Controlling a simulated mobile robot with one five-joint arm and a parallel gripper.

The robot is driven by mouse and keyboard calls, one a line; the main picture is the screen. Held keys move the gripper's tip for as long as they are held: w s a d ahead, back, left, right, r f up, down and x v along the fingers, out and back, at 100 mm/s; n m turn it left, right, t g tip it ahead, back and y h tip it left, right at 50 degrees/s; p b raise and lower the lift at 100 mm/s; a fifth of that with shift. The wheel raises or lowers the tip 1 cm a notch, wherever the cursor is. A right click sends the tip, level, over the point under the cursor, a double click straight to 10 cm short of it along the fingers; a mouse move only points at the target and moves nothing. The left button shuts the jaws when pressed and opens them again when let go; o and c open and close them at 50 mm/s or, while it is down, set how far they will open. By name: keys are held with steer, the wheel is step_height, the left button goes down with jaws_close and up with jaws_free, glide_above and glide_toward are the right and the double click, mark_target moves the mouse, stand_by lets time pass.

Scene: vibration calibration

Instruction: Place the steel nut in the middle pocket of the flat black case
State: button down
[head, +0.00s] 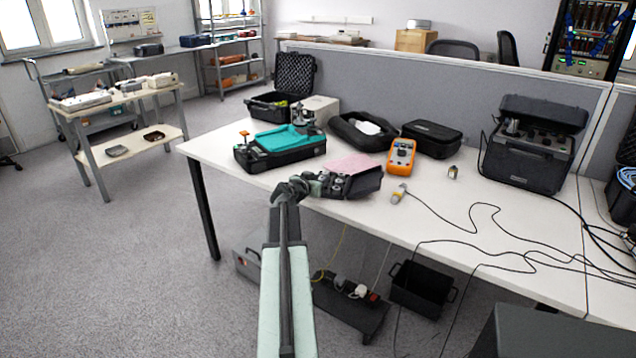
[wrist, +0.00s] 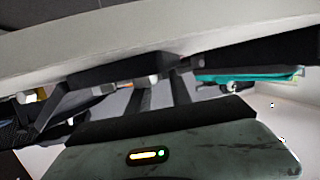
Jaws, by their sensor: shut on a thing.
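My gripper (head: 368,181) is over the front edge of the white table in the head view, in front of a pink sheet. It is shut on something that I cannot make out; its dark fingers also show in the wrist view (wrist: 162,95). I cannot clearly identify the steel nut. A small metallic piece (head: 453,172) stands on the table to the right of my gripper. A low black case with a teal top (head: 280,157) lies to the left of my gripper. I cannot tell whether this is the flat black case, and no pockets are visible.
A black instrument case (head: 530,160) stands at the right. Loose cables cross the right front of the table (head: 430,215). The pink sheet (head: 357,163) lies close behind.

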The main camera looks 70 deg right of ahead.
steer(key=c, duration=1.1)
jaws_free()
steer(key=shift+s+a+f, duration=0.15)
steer(key=shift+a+f, duration=0.1)
steer(key=shift+f, duration=0.2)
steer(key=shift+c, duration=0.2)
steer(key=shift+r, duration=0.25)
steer(key=shift+r+p, duration=0.55)
steer(key=shift+p, duration=0.4)
steer(key=p+v, duration=0.3)
steer(key=v, duration=0.8)
steer(key=shift+w+a, duration=0.15)
steer(key=shift+w, duration=0.1)
